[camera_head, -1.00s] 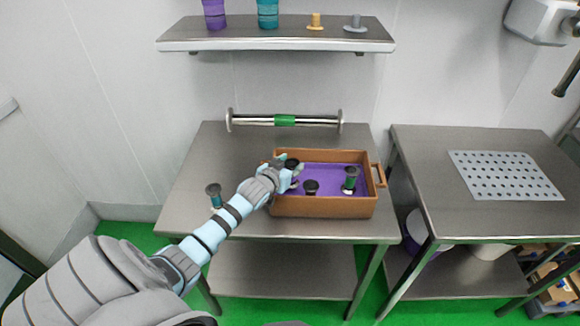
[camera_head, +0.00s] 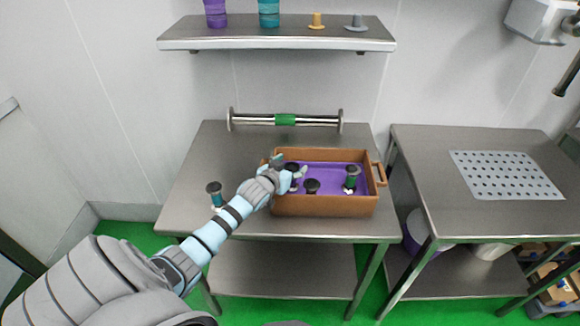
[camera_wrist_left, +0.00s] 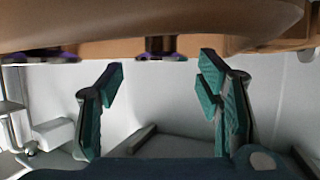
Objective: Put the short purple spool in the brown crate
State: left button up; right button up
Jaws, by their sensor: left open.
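The brown crate (camera_head: 325,206) stands on the middle table, with a purple floor. Inside are a dark-capped spool (camera_head: 292,169) at the left, a low dark-capped spool (camera_head: 311,186) near the middle and a green spool (camera_head: 351,180) at the right. My left gripper (camera_head: 289,170) is open at the crate's left end, by the left spool. In the left wrist view, its teal fingers (camera_wrist_left: 160,82) are spread with nothing clamped between them. A dark cap with purple (camera_wrist_left: 162,47) shows beyond them under the crate's rim. The left spool's body is mostly hidden, so its colour is unclear. My right gripper is not seen.
A teal spool (camera_head: 214,190) stands on the table left of the crate, close to my arm. A perforated plate (camera_head: 505,177) lies on the right table.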

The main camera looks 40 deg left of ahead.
pick_arm(q)
jog(key=shift+r, duration=0.1)
jog(key=shift+r, duration=0.25)
jog(key=p+v, duration=0.3)
jog(key=v, duration=0.9)
jog(key=shift+r, duration=0.35)
jog(key=shift+w, duration=0.1)
jog(key=shift+d+f, duration=0.1)
